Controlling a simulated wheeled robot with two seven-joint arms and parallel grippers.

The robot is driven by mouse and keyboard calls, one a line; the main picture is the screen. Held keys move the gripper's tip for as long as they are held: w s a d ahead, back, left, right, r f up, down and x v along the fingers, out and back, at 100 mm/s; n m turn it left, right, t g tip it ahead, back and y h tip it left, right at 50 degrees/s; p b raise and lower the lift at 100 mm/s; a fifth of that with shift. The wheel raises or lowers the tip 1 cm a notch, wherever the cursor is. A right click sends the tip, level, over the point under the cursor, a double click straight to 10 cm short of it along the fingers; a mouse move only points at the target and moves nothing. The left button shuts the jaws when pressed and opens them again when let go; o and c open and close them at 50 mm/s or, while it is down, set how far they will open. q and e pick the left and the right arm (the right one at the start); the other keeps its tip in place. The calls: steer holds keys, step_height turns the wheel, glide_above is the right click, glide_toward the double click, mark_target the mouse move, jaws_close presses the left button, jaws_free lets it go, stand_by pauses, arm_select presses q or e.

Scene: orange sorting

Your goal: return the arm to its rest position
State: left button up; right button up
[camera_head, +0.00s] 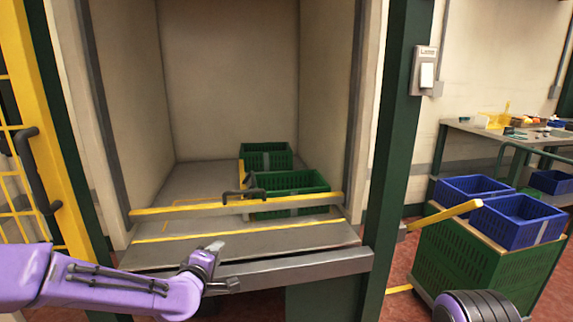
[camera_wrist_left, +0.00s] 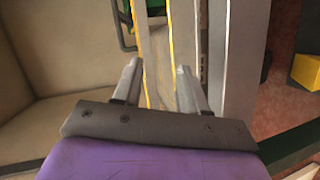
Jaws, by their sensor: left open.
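My left arm is purple and comes in from the lower left in the head view. Its left gripper (camera_head: 222,266) is in front of the booth's front ledge, near the grey front beam. In the left wrist view the two fingers of the left gripper (camera_wrist_left: 157,80) stand apart with nothing between them; the ledge's yellow-edged strips show beyond. No orange shows in either view. A dark rounded part at the lower right edge of the head view seems to be my right arm; its gripper is not in view.
Two green crates (camera_head: 265,147) (camera_head: 290,173) sit inside the booth behind a yellow-topped bar (camera_head: 200,211) with a dark handle. A green post (camera_head: 398,150) stands at the right. Blue crates (camera_head: 522,207) sit on a green bin (camera_head: 460,262) beyond it. A cluttered table (camera_head: 460,127) is behind.

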arm_select(q)
steer(key=s+a+f+m+g+y+p, duration=0.1)
steer(key=s+a+f+m+g+p, duration=0.1)
steer(key=s+f, duration=0.6)
steer(key=s+a+f+m+g+y+p, duration=0.1)
steer(key=s+a+f+m+g, duration=0.15)
steer(key=s+f, duration=0.55)
steer(key=s+a+f+m+g+y+p, duration=0.1)
steer(key=s+a+f+g, duration=0.1)
steer(key=s, duration=0.7)
steer(key=s+a+f+m+g+y+p, duration=0.1)
steer(key=s+a+f+g+p, duration=0.1)
steer(key=s, duration=0.7)
steer(key=s+a+f+m+g+y+p, duration=0.1)
steer(key=s+a+f+g, duration=0.2)
steer(key=s, duration=0.6)
steer(key=shift+s+a+f+p, duration=0.25)
steer(key=shift+f+p, duration=0.15)
steer(key=shift+f, duration=0.4)
steer(key=shift+d, duration=0.1)
